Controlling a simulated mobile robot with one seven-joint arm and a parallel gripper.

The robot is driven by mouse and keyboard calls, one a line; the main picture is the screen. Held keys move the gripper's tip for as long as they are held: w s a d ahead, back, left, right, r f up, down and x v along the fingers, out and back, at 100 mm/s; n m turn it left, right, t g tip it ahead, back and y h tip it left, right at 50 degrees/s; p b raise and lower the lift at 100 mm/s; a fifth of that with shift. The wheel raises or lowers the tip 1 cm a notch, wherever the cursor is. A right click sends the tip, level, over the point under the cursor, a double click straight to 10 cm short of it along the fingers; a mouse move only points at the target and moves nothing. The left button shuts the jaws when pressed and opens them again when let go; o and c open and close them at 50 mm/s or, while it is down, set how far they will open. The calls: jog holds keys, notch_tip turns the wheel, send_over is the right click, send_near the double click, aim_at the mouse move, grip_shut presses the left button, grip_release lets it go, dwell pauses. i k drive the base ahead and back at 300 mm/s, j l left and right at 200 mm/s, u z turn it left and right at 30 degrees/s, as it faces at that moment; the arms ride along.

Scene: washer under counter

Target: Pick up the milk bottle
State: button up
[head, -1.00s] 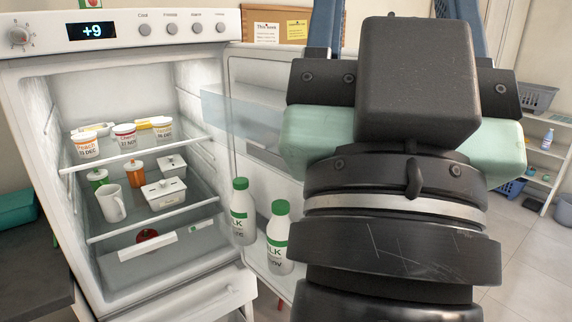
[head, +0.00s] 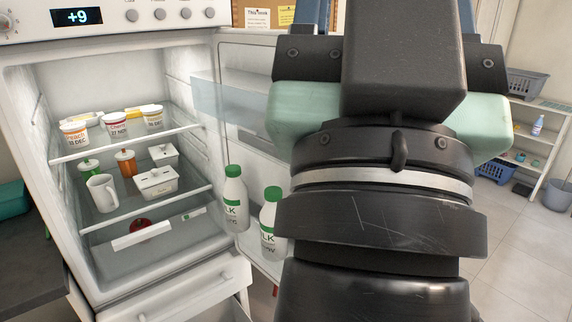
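Two white milk bottles with green caps and green-and-white labels stand in the lower door rack of the open fridge. One milk bottle (head: 235,200) is at the left, the other milk bottle (head: 271,225) is nearer and to its right.
The fridge door (head: 258,130) stands open, with a clear upper bin (head: 235,98). Glass shelves inside hold tubs (head: 75,133), a white mug (head: 102,193), small jars (head: 126,163) and white containers (head: 155,182). A shelf unit (head: 548,145) stands at the far right, with open floor before it.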

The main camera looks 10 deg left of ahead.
aim_at(235, 191)
jog(key=i+j+u, duration=0.25)
jog(key=u, duration=0.2)
jog(key=i+j+u, duration=0.3)
jog(key=u, duration=0.15)
jog(key=i+l, duration=0.35)
jog(key=i+j+u, duration=0.05)
jog(key=i, duration=0.05)
